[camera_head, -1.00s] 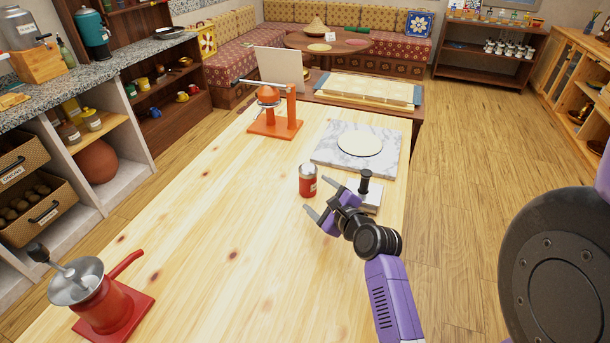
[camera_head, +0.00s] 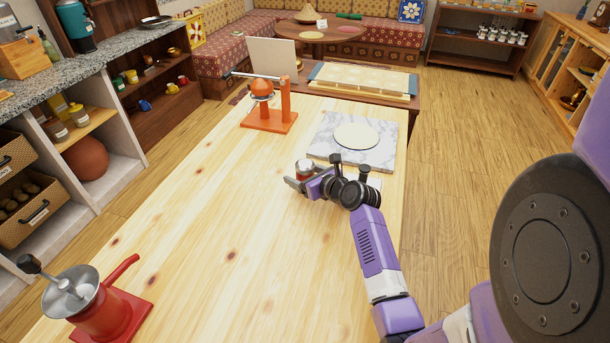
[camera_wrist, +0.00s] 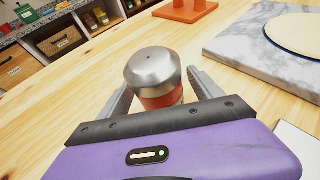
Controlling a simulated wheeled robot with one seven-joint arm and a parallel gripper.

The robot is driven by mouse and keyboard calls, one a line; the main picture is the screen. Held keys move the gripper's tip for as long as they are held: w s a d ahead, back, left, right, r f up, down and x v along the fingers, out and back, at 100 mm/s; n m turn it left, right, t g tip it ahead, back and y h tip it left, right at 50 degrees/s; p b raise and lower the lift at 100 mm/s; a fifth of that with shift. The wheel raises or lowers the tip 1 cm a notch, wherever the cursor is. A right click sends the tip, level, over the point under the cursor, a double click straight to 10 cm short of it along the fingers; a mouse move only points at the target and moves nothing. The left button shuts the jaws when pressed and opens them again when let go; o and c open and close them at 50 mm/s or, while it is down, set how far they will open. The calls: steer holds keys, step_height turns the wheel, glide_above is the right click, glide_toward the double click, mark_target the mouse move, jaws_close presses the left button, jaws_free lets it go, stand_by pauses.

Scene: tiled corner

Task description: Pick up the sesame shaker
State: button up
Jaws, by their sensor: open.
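The sesame shaker (camera_head: 304,167) is a small red can with a silver metal lid, standing upright on the wooden table. In the head view its lower part is hidden behind my gripper (camera_head: 296,179). In the wrist view the shaker (camera_wrist: 154,75) stands between the two grey fingers of my gripper (camera_wrist: 158,92), one on each side. The fingers are open, and I cannot tell whether either touches the can.
A marble board (camera_head: 376,151) with a round of dough (camera_head: 356,136) lies just beyond the shaker. An orange press (camera_head: 268,114) stands farther back, and a red grinder (camera_head: 101,308) is at the near left. The table's left middle (camera_head: 200,220) is clear.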

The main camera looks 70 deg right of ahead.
steer(key=shift+x, duration=0.95)
steer(key=c, duration=1.6)
steer(key=shift+r, duration=0.1)
